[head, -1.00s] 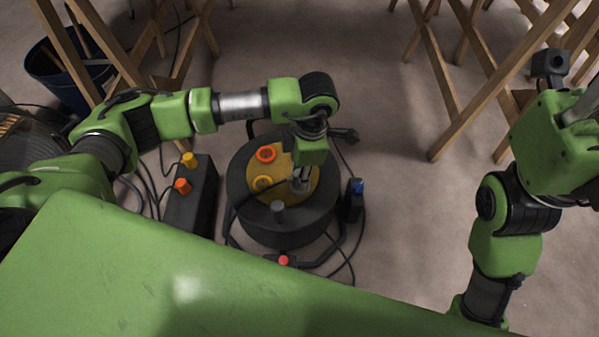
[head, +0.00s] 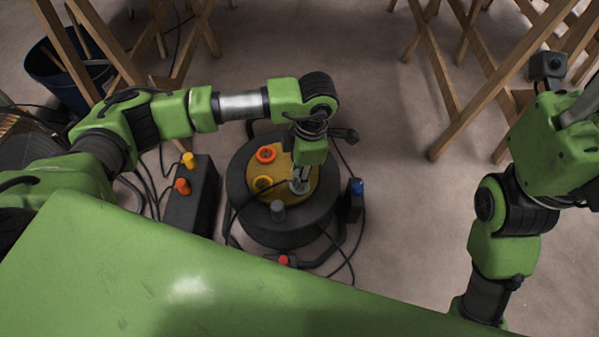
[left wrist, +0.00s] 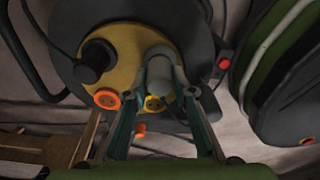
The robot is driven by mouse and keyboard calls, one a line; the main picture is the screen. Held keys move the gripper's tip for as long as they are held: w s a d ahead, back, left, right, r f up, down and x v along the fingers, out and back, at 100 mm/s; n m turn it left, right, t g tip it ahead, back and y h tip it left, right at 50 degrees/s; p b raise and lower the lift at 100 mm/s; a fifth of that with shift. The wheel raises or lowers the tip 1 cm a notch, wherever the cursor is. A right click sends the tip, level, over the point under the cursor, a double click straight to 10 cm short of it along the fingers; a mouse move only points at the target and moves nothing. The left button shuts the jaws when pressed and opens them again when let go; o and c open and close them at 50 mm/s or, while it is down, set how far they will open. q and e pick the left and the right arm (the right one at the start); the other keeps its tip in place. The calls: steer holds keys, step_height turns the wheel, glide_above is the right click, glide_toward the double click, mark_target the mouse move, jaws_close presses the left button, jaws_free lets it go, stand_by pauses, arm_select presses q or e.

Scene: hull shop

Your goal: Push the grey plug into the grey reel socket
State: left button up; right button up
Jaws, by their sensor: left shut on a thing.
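The cable reel (head: 285,228) is a dark round drum with a yellow face plate (head: 288,160). The plate has an orange socket (head: 266,154) and a yellow socket (head: 262,184). My left gripper (head: 299,186) points down over the right part of the plate. In the left wrist view its two fingers are shut on the grey plug (left wrist: 161,72), whose far end is at the plate. The grey reel socket is hidden behind the plug, and I cannot tell how deep the plug sits.
A black box (head: 190,208) with yellow and orange knobs stands left of the reel. A blue-topped black block (head: 355,200) and loose cables lie to the right. Wooden trestles (head: 450,85) stand behind.

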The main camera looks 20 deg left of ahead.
arm_select(q)
steer(key=shift+f+b, duration=0.4)
steer(key=shift+f, duration=0.25)
stand_by(0.5)
steer(key=o, duration=1.1)
steer(key=shift+r, duration=0.1)
steer(key=r, duration=0.4)
steer(key=d+r, duration=0.1)
steer(key=r, duration=0.7)
steer(key=shift+w+d, duration=0.15)
steer(key=shift+w, duration=0.2)
steer(key=shift+f, duration=0.1)
